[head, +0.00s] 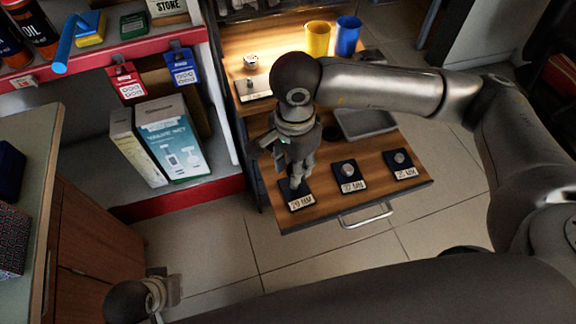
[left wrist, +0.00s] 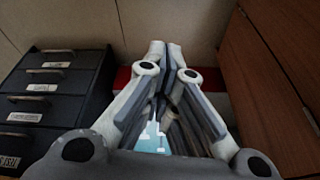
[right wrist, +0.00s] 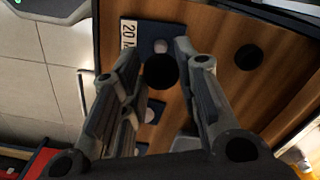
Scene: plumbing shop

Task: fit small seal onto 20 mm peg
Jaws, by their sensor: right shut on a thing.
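My right gripper (head: 297,180) points down over the drawer's front left corner, above the dark block labelled 20 MM (head: 297,200). In the right wrist view my right gripper (right wrist: 159,58) is shut on a black round piece, the small seal (right wrist: 160,73). The 20 mm peg (right wrist: 160,46) shows as a small grey top just beside the seal in that view. The seal looks apart from the peg, but the height between them is unclear. In the head view the fingers hide the seal and peg. My left gripper (left wrist: 166,46) is shut and empty, away from the drawer.
The 22 MM block (head: 349,178) and the 25 MM block (head: 401,167), each with a grey peg, stand to the right. A black disc (right wrist: 249,57) and a grey tray (head: 368,124) lie behind. Yellow (head: 318,40) and blue (head: 347,38) cups stand at the back. Shelves (head: 200,196) flank the left.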

